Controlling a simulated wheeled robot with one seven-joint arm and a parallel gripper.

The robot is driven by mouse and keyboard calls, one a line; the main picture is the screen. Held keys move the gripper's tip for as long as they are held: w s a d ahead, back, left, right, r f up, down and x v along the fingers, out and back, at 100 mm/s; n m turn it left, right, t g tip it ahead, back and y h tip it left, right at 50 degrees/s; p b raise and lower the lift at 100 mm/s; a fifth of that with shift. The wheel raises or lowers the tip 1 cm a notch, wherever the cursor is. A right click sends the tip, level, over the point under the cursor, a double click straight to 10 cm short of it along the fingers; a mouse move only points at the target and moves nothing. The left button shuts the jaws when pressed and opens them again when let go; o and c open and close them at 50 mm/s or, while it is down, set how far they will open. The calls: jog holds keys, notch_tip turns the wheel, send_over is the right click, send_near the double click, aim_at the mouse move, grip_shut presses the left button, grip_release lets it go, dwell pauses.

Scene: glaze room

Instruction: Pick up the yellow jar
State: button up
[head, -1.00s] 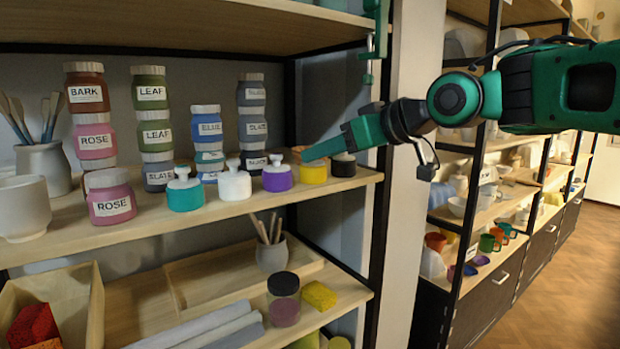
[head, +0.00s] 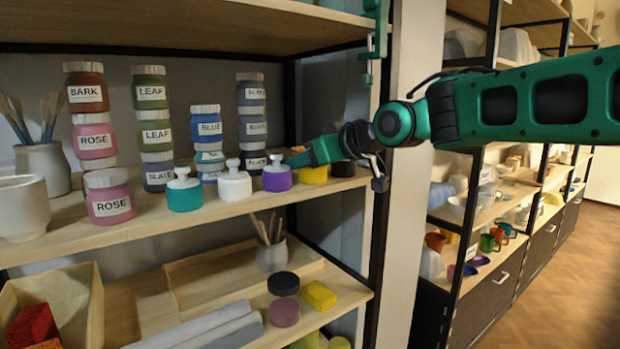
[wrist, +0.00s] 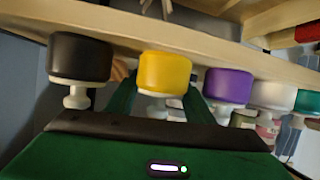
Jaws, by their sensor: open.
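The yellow jar (head: 315,175) stands on the middle shelf, between the purple jar (head: 277,177) and the black jar (head: 343,167). My gripper (head: 298,159) is open and hides the yellow jar's top in the head view. In the wrist view, which is upside down, the yellow jar (wrist: 165,72) shows its yellow body and pale knob. One green finger of my gripper (wrist: 160,100) shows on each side of that knob. Whether the fingers touch the jar, I cannot tell.
White (head: 234,183) and teal (head: 185,192) knobbed jars continue the row to the left. Stacked glaze jars, such as the slate ones (head: 251,128), stand behind. A dark shelf post (head: 378,230) rises at the right, and the upper shelf (head: 180,25) hangs overhead.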

jog(key=shift+c, duration=0.2)
jog(key=c, duration=1.1)
grip_shut()
jog(key=shift+r, duration=0.1)
